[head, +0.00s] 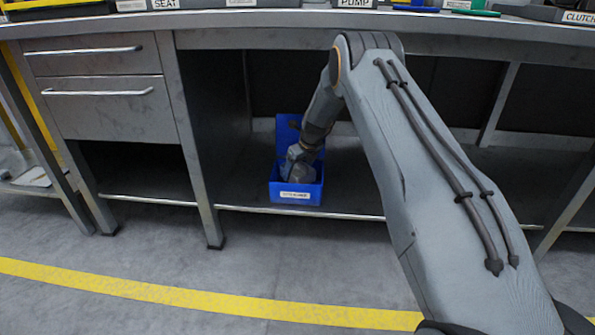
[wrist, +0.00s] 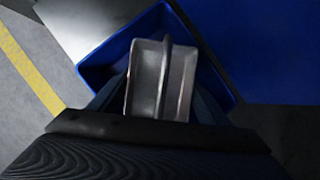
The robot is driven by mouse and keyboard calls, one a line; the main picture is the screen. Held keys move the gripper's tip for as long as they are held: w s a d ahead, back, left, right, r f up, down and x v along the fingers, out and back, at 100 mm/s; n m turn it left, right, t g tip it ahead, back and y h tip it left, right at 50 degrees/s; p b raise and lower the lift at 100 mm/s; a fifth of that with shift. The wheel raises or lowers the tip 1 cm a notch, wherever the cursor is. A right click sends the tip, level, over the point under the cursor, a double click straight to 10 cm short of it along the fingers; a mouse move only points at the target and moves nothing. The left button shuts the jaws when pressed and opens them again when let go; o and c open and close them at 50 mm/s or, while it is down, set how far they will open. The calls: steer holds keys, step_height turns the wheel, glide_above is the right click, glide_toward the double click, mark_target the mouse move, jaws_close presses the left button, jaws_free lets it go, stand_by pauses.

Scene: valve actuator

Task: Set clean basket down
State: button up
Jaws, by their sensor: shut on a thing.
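The clean basket (wrist: 146,80) is a small grey metal tray with a raised divider, seen in the wrist view. It is within the outline of an open blue bin (wrist: 92,72). My gripper (head: 299,158) reaches down into the same blue bin (head: 296,197) in the head view and is shut on the basket. In the head view the basket (head: 297,171) is mostly hidden by the gripper and the bin's front wall. I cannot tell whether the basket touches the bin's floor.
The labelled bin stands on the lower shelf (head: 240,196) under the workbench (head: 230,32). A drawer cabinet (head: 105,108) is to the left. The benchtop overhangs the arm's reach. Shelf room is free left of the bin.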

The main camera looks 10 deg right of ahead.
steer(key=shift+f, duration=0.45)
steer(key=o, duration=1.2)
steer(key=shift+c, duration=0.2)
